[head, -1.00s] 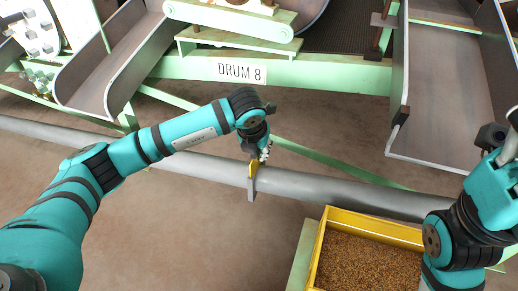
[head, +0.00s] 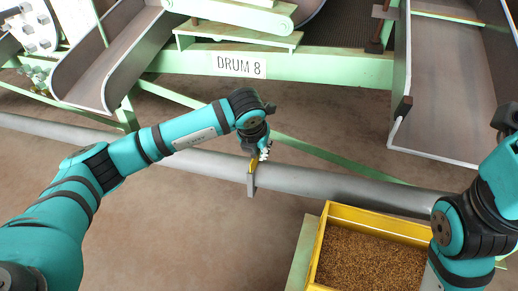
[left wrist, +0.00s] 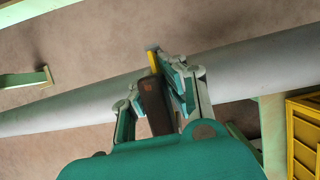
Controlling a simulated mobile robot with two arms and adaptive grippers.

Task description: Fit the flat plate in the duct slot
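In the head view the grey duct (head: 330,187) crosses the floor, and a thin upright grey slot collar (head: 251,187) stands on it. My left gripper (head: 257,156) is directly above that collar. A small yellow part of the flat plate (head: 252,166) shows between gripper and collar. In the left wrist view the fingers of my left gripper (left wrist: 160,88) close around a dark brown plate (left wrist: 153,105), with a yellow strip (left wrist: 153,62) beyond it at the duct. How deep the plate sits in the slot is hidden. My right gripper lies outside the views; only its arm shows at right.
A yellow crate of brown grain (head: 370,213) stands right of the collar, below the duct. A green frame labelled DRUM 8 (head: 240,65) spans behind. Metal chutes stand at upper left (head: 105,70) and right (head: 440,100). Bare floor lies left of the crate.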

